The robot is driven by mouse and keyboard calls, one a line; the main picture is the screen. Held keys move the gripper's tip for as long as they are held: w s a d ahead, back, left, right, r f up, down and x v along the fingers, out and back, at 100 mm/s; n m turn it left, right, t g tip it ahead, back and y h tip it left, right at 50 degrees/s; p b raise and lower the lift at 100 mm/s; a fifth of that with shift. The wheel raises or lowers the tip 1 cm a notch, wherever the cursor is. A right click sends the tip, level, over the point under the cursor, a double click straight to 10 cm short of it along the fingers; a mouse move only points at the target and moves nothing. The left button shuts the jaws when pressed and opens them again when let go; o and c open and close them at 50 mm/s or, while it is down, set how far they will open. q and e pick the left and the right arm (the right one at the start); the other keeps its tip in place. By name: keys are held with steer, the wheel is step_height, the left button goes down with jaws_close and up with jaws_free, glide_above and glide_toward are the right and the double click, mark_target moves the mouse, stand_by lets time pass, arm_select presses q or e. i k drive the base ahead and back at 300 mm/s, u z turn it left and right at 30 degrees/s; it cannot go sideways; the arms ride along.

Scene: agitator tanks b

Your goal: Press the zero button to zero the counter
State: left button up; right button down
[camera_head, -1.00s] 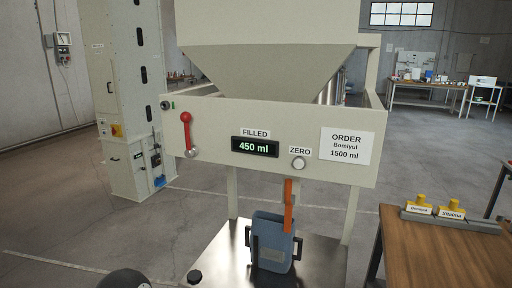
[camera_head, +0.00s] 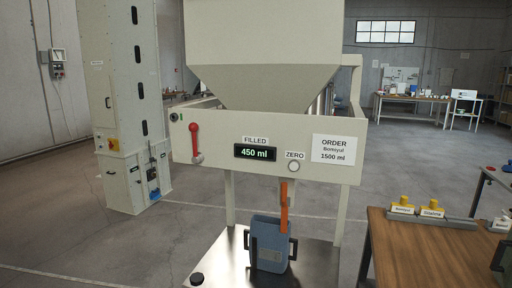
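The white zero button (camera_head: 294,166) is a small round knob below the ZERO label (camera_head: 295,155) on the front panel (camera_head: 215,146) of the hopper machine. Left of it, the counter display (camera_head: 255,152) reads 450 ml under a FILLED label. Neither of my grippers shows in the head view, and nothing visible touches the button.
A red lever (camera_head: 194,142) is on the panel's left; an order sign (camera_head: 333,149) reads Bomiyul 1500 ml. A blue jug (camera_head: 270,243) stands below on a metal plate (camera_head: 225,262). A wooden table (camera_head: 425,255) with yellow-topped items is right.

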mark_target(293, 165)
steer(key=u, duration=0.1)
steer(key=i, duration=1)
steer(key=z, duration=0.05)
